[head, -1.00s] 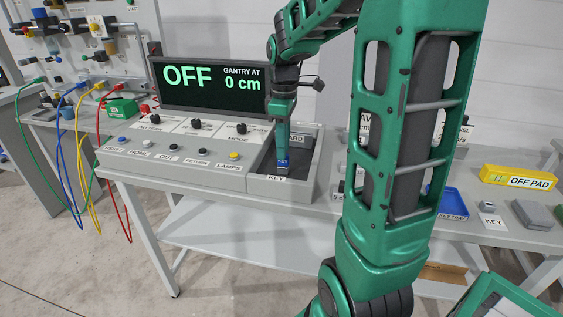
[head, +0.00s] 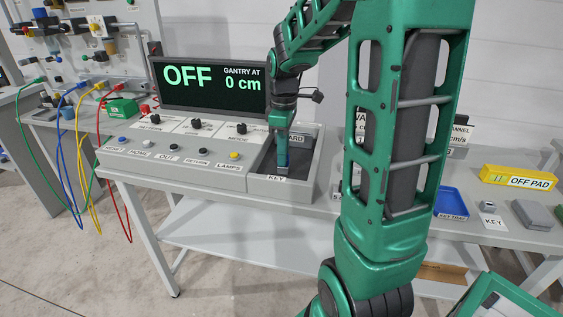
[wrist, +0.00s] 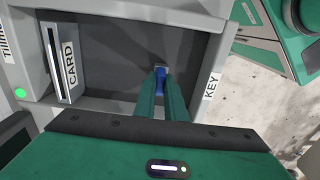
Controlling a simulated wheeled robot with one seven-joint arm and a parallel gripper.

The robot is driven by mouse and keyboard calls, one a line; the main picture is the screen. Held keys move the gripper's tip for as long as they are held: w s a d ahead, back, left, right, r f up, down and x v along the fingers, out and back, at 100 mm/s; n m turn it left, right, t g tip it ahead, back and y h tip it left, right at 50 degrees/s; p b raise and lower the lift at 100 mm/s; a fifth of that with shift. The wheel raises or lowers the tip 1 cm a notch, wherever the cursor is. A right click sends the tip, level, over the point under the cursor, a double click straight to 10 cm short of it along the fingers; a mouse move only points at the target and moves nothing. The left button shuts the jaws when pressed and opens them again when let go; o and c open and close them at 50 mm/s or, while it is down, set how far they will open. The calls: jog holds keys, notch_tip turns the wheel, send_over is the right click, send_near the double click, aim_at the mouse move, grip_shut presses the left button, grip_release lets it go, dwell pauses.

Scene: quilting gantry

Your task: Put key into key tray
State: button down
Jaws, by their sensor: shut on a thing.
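My gripper (head: 282,168) reaches down into the grey open-topped bin marked KEY (head: 308,170) at the right end of the control panel. In the wrist view, my gripper (wrist: 161,80) is shut on a small blue piece with a grey end (wrist: 160,84), which I take to be the key. The fingers hide much of it, and I cannot tell whether it touches the bin floor. The blue key tray (head: 453,202), labelled KEY TRAY, lies on the bench to the right, partly behind my arm.
A grey card block (wrist: 63,62) stands in the bin, left of my fingers in the wrist view. A display (head: 212,86) reads OFF and 0 cm. A yellow OFF PAD box (head: 517,178) and a small KEY-labelled block (head: 488,206) are right of the tray.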

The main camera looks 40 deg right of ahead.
jog(key=shift+r, duration=0.15)
jog(key=shift+r, duration=1.5)
jog(key=shift+r, duration=0.15)
